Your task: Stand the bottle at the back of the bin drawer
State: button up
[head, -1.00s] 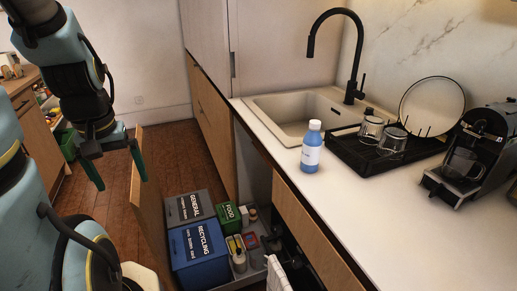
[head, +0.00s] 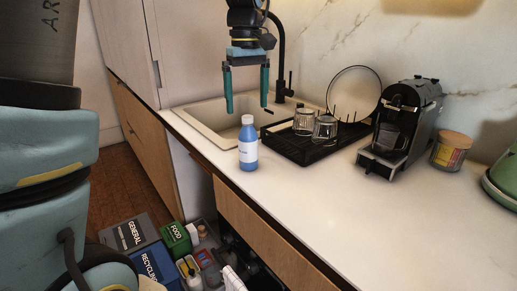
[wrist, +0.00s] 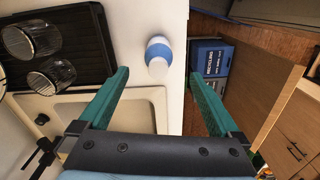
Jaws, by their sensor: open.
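The blue bottle (head: 248,146) with a white label and pale cap stands upright on the counter, near its front edge beside the sink. My gripper (head: 247,108) is open and empty, with its green fingers pointing down above the sink and the bottle area. In the wrist view, the bottle (wrist: 158,58) lies beyond and between the open fingertips (wrist: 158,72), apart from them. The bin drawer is pulled out below the counter; its bins are the grey GENERAL bin (head: 132,233), blue RECYCLING bin (head: 158,264) and green FOOD bin (head: 176,238).
A black drying rack (head: 300,150) with glasses and a plate stands behind the bottle. The coffee machine (head: 402,125) and a jar (head: 451,150) are further right. The sink (head: 205,118) is left of the bottle. The right front counter is clear.

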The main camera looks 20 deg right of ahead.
aim_at(248, 132)
notch_tip(248, 132, down, 3)
jog(key=shift+r, duration=0.15)
jog(key=shift+w+f+p, duration=0.15)
jog(key=shift+f+p, duration=0.45)
jog(key=shift+f, duration=1)
jog(key=shift+w+f+p, duration=0.1)
jog(key=shift+f+p, duration=0.5)
jog(key=shift+f, duration=1)
grip_shut()
